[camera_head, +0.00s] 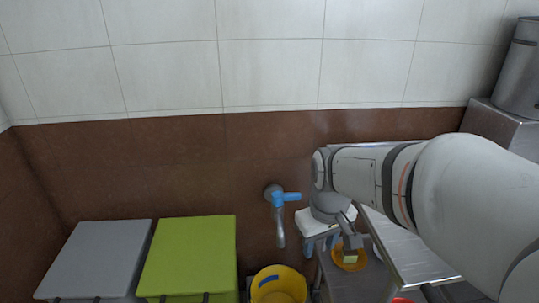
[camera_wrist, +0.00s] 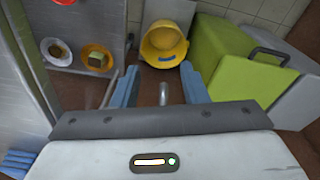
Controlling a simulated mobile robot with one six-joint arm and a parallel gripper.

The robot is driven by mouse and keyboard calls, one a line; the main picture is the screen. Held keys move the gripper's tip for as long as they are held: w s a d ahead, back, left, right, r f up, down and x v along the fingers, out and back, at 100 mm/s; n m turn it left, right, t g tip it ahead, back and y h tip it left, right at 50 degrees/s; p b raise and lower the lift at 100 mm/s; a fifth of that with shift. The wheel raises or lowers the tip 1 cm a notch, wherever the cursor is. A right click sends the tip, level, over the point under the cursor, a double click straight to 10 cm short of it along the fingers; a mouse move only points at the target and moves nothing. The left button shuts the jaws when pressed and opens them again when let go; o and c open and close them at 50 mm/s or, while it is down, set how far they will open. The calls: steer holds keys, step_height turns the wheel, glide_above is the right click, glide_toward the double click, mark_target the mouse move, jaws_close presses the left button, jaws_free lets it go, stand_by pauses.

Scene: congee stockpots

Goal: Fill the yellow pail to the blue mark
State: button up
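The yellow pail (camera_head: 278,287) stands below the wall tap, partly cut off by the bottom edge of the head view. Its blue mark (camera_head: 269,281) is on the inner wall. The tap (camera_head: 280,230) has a grey spout and a blue lever (camera_head: 287,197) pointing right. I see no stream from the spout and cannot tell the water level. My gripper (camera_head: 321,247) is right of the tap, pointing down, apart from it. In the wrist view my gripper (camera_wrist: 161,86) has its blue fingers spread and empty; the pail (camera_wrist: 165,38) and blue mark (camera_wrist: 167,58) show beyond them.
A green box (camera_head: 190,255) and a grey box (camera_head: 98,258) stand left of the pail. A metal pot (camera_head: 518,75) stands at far right. The brown wall is close behind the tap.

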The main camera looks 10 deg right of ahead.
steer(key=w+r+n+p, duration=0.25)
steer(key=w+n, duration=0.45)
steer(key=w, duration=1)
steer(key=n+g+p, duration=0.1)
steer(key=n+p, duration=0.3)
steer(key=n, duration=0.4)
glide_above(293, 193)
steer(key=f, duration=0.5)
steer(key=shift+s+f, duration=0.1)
steer(key=shift+s, duration=0.1)
steer(key=shift+w+f, duration=0.1)
steer(key=shift+f, duration=0.2)
step_height(293, 193, down, 8)
steer(key=shift+r+b, duration=0.25)
steer(key=shift+b, duration=0.25)
steer(key=shift+c, duration=0.3)
jaws_close()
